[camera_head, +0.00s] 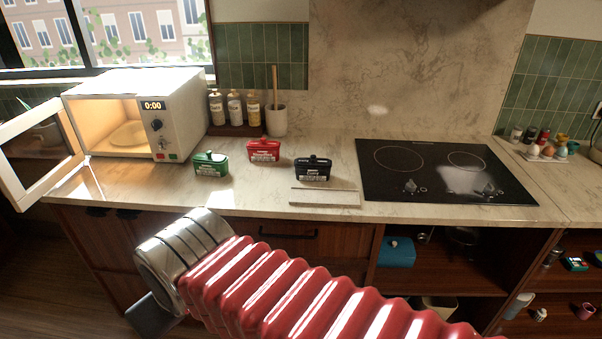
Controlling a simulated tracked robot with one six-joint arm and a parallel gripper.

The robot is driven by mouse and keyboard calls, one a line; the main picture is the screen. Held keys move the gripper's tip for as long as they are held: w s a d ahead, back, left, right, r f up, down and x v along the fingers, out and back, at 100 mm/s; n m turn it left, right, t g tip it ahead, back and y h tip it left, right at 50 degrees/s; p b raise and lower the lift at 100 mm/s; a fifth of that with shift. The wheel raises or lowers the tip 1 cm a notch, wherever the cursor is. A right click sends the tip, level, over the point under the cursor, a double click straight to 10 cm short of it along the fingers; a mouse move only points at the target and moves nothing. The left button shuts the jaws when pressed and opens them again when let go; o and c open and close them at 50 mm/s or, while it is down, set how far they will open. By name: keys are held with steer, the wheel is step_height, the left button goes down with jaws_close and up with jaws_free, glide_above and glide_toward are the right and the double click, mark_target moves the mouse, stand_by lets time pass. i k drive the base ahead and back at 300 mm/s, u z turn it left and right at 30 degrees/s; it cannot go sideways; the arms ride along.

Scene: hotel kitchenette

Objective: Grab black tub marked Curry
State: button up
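A black tub (312,169) with a pale label stands on the marble counter, left of the cooktop; its label is too small to read. A red tub (263,150) stands behind and to its left, and a green tub (211,164) stands farther left. My arm reaches across the lower part of the view with a red ribbed sleeve and a metal cuff. My gripper (154,314) shows only as a dark part below the cuff, low in front of the cabinets and away from the tubs. Its fingers cannot be made out.
A microwave (187,108) with its door open stands at the left. A pale flat board (324,197) lies in front of the black tub. A black cooktop (446,172) is to the right. Bottles (234,108) and a utensil crock (277,122) stand at the back.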

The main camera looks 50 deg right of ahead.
mark_target(303, 173)
steer(key=z, duration=0.05)
steer(key=i, duration=1)
steer(key=u, duration=0.05)
